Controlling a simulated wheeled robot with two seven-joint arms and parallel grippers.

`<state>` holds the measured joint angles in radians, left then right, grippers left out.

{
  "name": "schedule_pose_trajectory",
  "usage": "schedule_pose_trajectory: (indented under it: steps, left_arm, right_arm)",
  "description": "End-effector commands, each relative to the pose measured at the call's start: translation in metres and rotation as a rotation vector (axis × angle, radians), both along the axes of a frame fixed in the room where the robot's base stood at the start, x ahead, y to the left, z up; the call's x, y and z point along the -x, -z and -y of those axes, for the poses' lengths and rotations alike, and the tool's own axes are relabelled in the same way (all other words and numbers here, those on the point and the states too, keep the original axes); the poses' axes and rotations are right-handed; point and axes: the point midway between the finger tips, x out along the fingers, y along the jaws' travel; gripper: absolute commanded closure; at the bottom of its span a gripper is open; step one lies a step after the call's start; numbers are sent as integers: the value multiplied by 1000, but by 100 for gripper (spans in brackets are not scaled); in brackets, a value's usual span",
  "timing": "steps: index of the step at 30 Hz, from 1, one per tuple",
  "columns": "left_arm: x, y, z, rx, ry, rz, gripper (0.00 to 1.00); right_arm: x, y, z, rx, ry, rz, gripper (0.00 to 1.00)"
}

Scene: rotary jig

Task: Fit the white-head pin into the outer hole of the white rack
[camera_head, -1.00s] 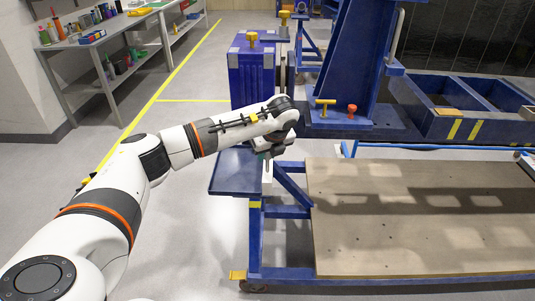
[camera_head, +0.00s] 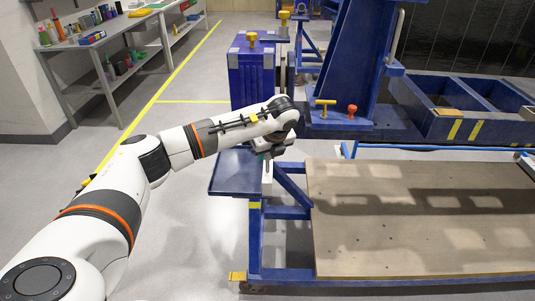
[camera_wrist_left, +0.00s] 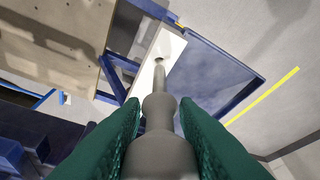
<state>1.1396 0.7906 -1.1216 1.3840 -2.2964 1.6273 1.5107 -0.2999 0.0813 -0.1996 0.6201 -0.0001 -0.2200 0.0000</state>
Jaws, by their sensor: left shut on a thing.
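My left gripper (camera_head: 266,156) is over the white rack (camera_head: 267,173), at the left end of the blue cart. In the left wrist view its green fingers (camera_wrist_left: 160,128) are shut on a grey pin (camera_wrist_left: 160,106). The pin's thin shaft points away from the fingers toward the white rack (camera_wrist_left: 144,80). A dark round spot, perhaps a hole, shows on the rack near the pin's tip. I cannot tell whether the tip is in a hole or just above it. No white head is clear on the pin. My right gripper is not in view.
A blue tray (camera_head: 228,178) is beside the rack on the left. A wooden board (camera_head: 345,235) covers the cart to the right. A blue stand with a yellow-handled pin (camera_head: 325,103) and a red knob (camera_head: 352,109) is behind. The floor at left is clear.

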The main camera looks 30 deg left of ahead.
Motion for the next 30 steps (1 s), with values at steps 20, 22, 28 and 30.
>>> schedule_pose_trajectory:
  steps: [20, 22, 28, 30]
  left_arm:
    - [0, 18, 0, 0, 0, 0, 96]
    - [0, 20, 0, 0, 0, 0, 96]
    - [0, 25, 0, 0, 0, 0, 96]
    - [0, 27, 0, 0, 0, 0, 96]
  right_arm:
    - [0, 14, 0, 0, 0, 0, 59]
    - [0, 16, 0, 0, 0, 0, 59]
    - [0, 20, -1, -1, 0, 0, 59]
    - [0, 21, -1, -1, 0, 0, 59]
